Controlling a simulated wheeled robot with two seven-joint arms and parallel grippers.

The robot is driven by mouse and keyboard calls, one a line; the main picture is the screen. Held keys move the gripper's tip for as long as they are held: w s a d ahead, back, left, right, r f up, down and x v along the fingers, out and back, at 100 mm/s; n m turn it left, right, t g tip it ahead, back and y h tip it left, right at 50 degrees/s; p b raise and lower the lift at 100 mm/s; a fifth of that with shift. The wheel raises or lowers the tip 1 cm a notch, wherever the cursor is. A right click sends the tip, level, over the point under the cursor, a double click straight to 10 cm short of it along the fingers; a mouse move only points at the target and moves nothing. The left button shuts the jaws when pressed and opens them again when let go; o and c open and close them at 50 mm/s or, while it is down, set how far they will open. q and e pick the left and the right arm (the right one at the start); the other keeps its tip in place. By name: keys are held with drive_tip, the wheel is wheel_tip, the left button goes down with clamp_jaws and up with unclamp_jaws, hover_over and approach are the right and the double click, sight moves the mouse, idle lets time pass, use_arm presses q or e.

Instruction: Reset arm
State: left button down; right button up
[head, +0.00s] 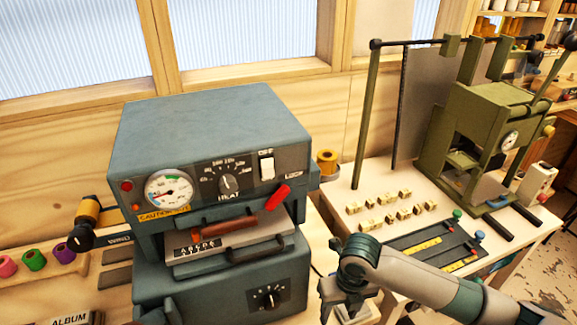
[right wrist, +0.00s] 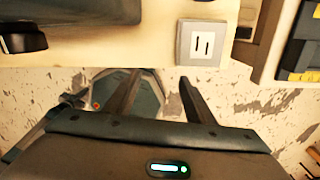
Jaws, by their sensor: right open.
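My right gripper (head: 342,300) hangs low at the front edge of the work surface, just right of the teal hot-foil machine (head: 210,130). In the right wrist view its two fingers (right wrist: 158,90) stand apart with nothing between them. A pale square plate with two slots (right wrist: 200,43) lies just beyond the fingers, apart from them. My left gripper is not in view. A gold foil roll (head: 327,160) sits at the machine's right side. Pink (head: 7,266), green (head: 34,260) and purple (head: 63,253) rolls stand in a wooden rack at the far left.
The machine has a gauge (head: 169,190), a heat dial (head: 229,183) and a red lever (head: 278,197). On the right table are an olive press (head: 480,135), several small brass type blocks (head: 390,210) and a dark tray (head: 435,245) close to my right arm. Floor shows below the fingers.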

drive_tip(key=s+a+f+m+t+y, duration=0.25)
drive_tip(key=s+a+m, duration=0.5)
drive_tip(key=m, duration=0.75)
drive_tip(key=s+d+f+m+h, duration=0.3)
drive_tip(key=s+d+m, duration=1.4)
drive_tip(key=m, duration=0.5)
drive_tip(key=s+f+b+x, duration=0.1)
drive_tip(key=s+x, duration=0.2)
drive_tip(key=x, duration=1.2)
drive_tip(key=s+f+b+x, duration=0.1)
drive_tip(key=s+x, duration=0.3)
drive_tip(key=x, duration=1)
drive_tip(key=s+d+f+g, duration=0.1)
drive_tip(key=s+d+f, duration=0.1)
drive_tip(key=s+f, duration=0.6)
drive_tip(key=s+d+f+n+b, duration=0.1)
drive_tip(key=s+d+f, duration=0.1)
drive_tip(key=s+f, duration=0.7)
drive_tip(key=shift+s+f+g, duration=0.35)
drive_tip(key=shift+f, duration=0.15)
